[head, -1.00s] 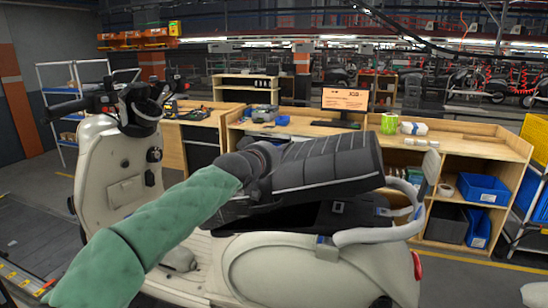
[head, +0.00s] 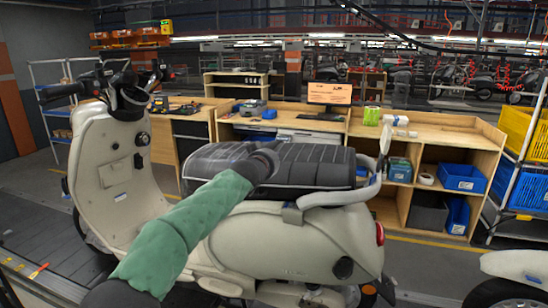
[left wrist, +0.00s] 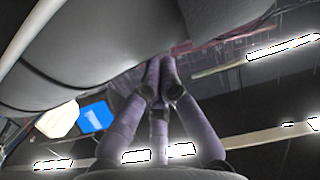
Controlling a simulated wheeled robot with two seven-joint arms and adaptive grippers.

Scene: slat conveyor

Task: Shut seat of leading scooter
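The leading scooter (head: 125,180) is cream-coloured and stands across the head view, handlebars at the left. Its dark grey seat (head: 315,168) with pale piping lies almost level along the body, its rear end close to the grey grab rail (head: 345,194). I cannot tell whether it is latched. My left gripper (head: 266,162) is at the near side of the seat, around its middle; the contact is hidden. In the left wrist view, the fingers (left wrist: 162,76) are together with nothing between them, just beside the seat's dark surface (left wrist: 90,35). My right gripper is not in view.
Wooden workbenches (head: 440,148) with a monitor (head: 329,93) and blue bins (head: 462,178) stand behind the scooter. A second scooter (head: 515,268) shows at the lower right.

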